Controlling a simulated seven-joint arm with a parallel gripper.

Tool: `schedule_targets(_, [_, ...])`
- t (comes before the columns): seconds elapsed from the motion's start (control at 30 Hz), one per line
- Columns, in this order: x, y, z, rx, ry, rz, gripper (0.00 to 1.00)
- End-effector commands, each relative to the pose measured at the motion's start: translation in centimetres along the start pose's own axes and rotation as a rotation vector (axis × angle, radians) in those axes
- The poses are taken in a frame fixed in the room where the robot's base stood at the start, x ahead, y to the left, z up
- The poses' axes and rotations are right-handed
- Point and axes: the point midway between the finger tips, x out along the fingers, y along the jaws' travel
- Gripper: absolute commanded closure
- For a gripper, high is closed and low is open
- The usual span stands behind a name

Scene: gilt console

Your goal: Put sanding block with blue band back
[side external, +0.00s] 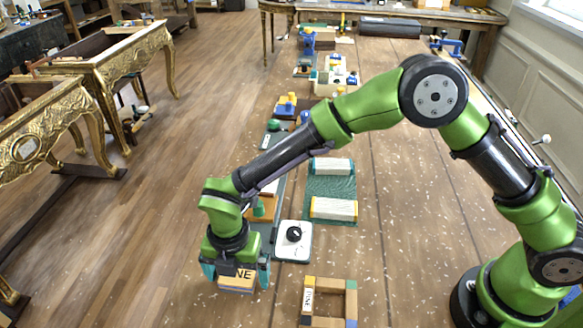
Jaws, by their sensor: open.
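My gripper (236,280) points down at the front left of the bench, its teal fingers apart. A wooden block (238,278) with a dark-lettered label, partly readable as "NE", sits between the fingers. The fingers stand on either side of it; I cannot tell whether they touch it. Its upper part is hidden by the gripper, and I cannot make out a blue band for certain. A wooden frame (351,303) with coloured corners and a lettered label lies at the bottom, right of my gripper; its lower part is cut off.
A white plate with a black knob (293,235) lies between my gripper and a green mat (331,188). Two pale blocks, a rear one (333,167) and a front one (333,208), rest on the mat. Several coloured items line the bench's left edge. Bench right of the mat is clear.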

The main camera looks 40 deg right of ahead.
Motion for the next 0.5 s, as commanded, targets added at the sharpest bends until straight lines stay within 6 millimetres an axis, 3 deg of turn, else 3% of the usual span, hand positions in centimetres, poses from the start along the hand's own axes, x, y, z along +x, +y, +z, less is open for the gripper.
schedule_targets(0.5, [-9.9,0.1,0.0,0.001,-0.001,0.004,0.0])
